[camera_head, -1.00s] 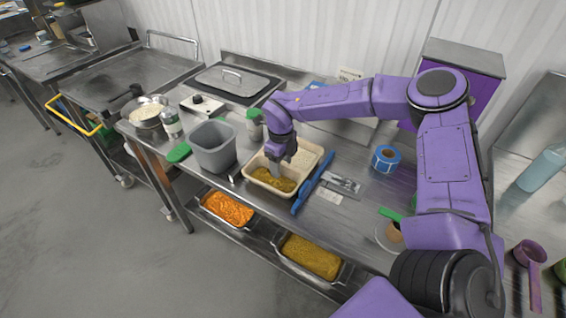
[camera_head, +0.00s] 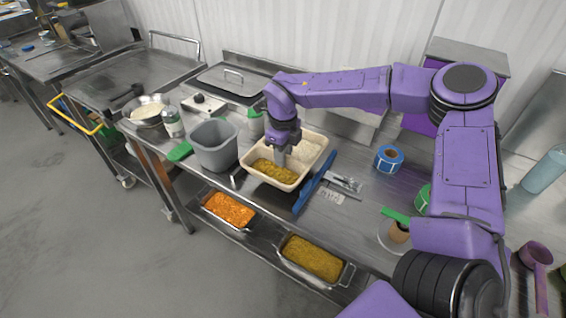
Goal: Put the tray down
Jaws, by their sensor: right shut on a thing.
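A cream tray (camera_head: 257,178) with two compartments is on the steel table, right of the grey bin. One compartment holds yellow-brown food (camera_head: 277,171) at the front, the other white rice (camera_head: 301,149) at the back right. My right gripper (camera_head: 281,158) points down at the tray's middle, between the two foods, and is shut on the tray; its fingertips are partly hidden. I cannot tell whether the tray touches the table. My left gripper is not in view.
A grey bin (camera_head: 213,146) stands close left of the tray. A blue long tool (camera_head: 314,182) lies along its right side. Blue tape (camera_head: 389,158) stands farther right. Pans of orange food (camera_head: 229,210) and yellow food (camera_head: 312,258) sit on the lower shelf.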

